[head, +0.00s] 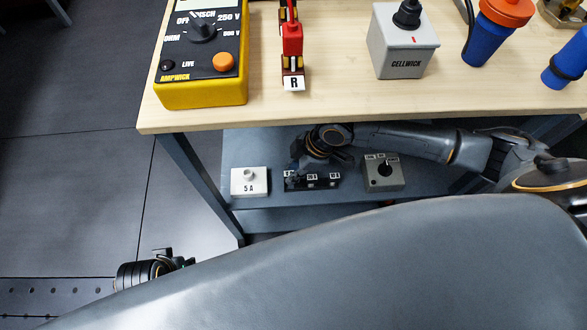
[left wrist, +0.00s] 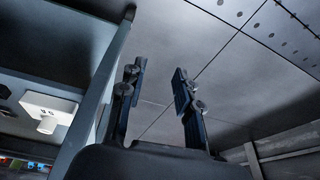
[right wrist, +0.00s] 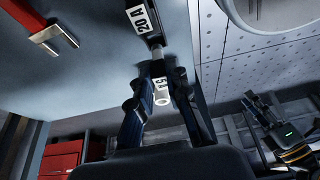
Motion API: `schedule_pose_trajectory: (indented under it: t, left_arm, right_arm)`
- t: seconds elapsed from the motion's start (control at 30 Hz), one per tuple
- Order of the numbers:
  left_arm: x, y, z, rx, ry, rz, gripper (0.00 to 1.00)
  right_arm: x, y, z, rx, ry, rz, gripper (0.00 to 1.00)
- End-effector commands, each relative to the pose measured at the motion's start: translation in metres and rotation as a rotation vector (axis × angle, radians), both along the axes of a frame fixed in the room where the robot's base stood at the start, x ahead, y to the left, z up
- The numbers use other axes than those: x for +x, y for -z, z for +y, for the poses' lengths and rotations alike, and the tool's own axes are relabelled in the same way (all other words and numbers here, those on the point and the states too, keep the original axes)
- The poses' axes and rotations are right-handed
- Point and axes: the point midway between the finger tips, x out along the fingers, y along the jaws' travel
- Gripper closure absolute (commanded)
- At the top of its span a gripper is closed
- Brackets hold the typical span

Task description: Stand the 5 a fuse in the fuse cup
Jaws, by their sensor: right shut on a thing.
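The 5 A fuse (right wrist: 160,88) is a small white cylinder with a dark-printed label, held between the fingers of my right gripper (right wrist: 160,100) in the right wrist view. Its far end meets or overlaps the black fuse rack (head: 322,183); I cannot tell whether it is seated there. In the head view my right gripper (head: 305,164) is over the rack's left end and hides the fuse. The fuse cup (head: 249,174) is a short white cup on a white block marked 5 A, left of the rack; it also shows in the left wrist view (left wrist: 47,125). My left gripper (left wrist: 158,92) is open and empty, off the shelf's left side.
The rack and a grey dial box (head: 383,173) stand on the lower shelf (head: 245,146). The tabletop (head: 330,92) overhangs it, carrying a yellow meter (head: 201,85), a grey Cellwick box (head: 405,45) and blue-orange parts. A table leg (head: 203,180) stands left of the shelf.

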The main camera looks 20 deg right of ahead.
Motion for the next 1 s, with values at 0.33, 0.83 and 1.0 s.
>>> schedule_pose_trajectory:
  t: [0.33, 0.83, 1.0]
  left_arm:
    - [0.005, 0.007, -0.002, -0.002, 0.003, -0.006, 0.67]
    - [-0.001, 0.024, -0.001, 0.0, 0.004, 0.015, 0.67]
    - [0.0, 0.023, -0.001, -0.001, 0.004, 0.013, 0.67]
  right_arm:
    - [0.0, 0.0, 0.0, 0.0, 0.0, 0.0, 1.0]
    - [0.0, 0.0, 0.0, 0.0, 0.0, 0.0, 1.0]
    - [0.0, 0.0, 0.0, 0.0, 0.0, 0.0, 1.0]
